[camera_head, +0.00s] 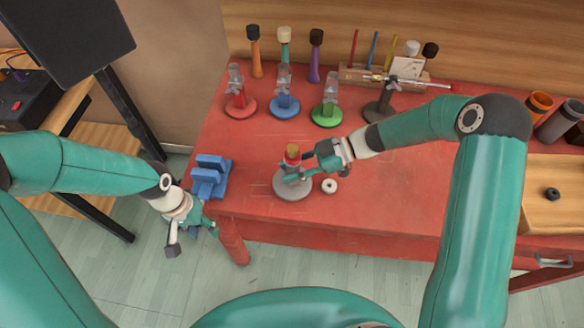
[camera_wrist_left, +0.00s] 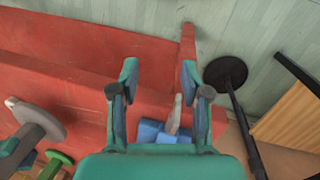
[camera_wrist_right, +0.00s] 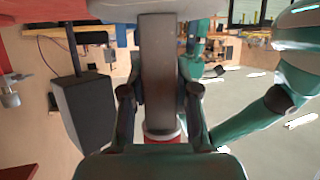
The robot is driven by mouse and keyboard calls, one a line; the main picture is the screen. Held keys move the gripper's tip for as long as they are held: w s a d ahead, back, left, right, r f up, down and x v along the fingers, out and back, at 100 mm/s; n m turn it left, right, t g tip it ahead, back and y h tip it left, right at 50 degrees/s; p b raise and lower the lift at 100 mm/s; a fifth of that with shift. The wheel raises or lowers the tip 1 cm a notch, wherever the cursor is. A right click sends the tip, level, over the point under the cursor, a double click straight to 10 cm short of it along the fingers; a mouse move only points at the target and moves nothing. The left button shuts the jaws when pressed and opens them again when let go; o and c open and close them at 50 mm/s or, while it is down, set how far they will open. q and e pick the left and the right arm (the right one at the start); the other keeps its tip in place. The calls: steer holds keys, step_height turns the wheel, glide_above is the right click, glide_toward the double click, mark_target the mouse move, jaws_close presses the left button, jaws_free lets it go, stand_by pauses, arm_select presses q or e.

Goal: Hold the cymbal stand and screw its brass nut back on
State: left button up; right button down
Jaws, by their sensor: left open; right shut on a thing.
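The stand has a round grey base (camera_head: 290,187) on the red table and a short upright post. Near the top shows a red band with an orange-brown piece (camera_head: 292,149) above it; I cannot tell whether that piece is the brass nut. My right gripper (camera_head: 306,167) reaches in from the right and is shut on the post. In the right wrist view the dark grey post (camera_wrist_right: 158,70) lies between its fingers. My left gripper (camera_head: 192,235) is open and empty, off the table's front left edge. Its spread fingers (camera_wrist_left: 160,78) also show in the left wrist view.
A blue clamp-like block (camera_head: 210,176) stands between my left gripper and the stand. A small white ring (camera_head: 329,186) lies beside the base. Red, blue and green stands (camera_head: 325,112) line the back with a dark one (camera_head: 378,108). A black ring (camera_head: 552,194) lies at right.

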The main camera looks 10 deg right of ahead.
arm_select(q)
steer(key=w+a+r+n+y, duration=0.2)
steer(key=w+a+r, duration=0.2)
steer(key=r, duration=0.3)
step_height(320, 180, up, 17)
steer(key=n+t, duration=0.1)
steer(key=n, duration=1.8)
glide_above(293, 148)
steer(key=shift+f, duration=0.1)
steer(key=shift+f, duration=3.95)
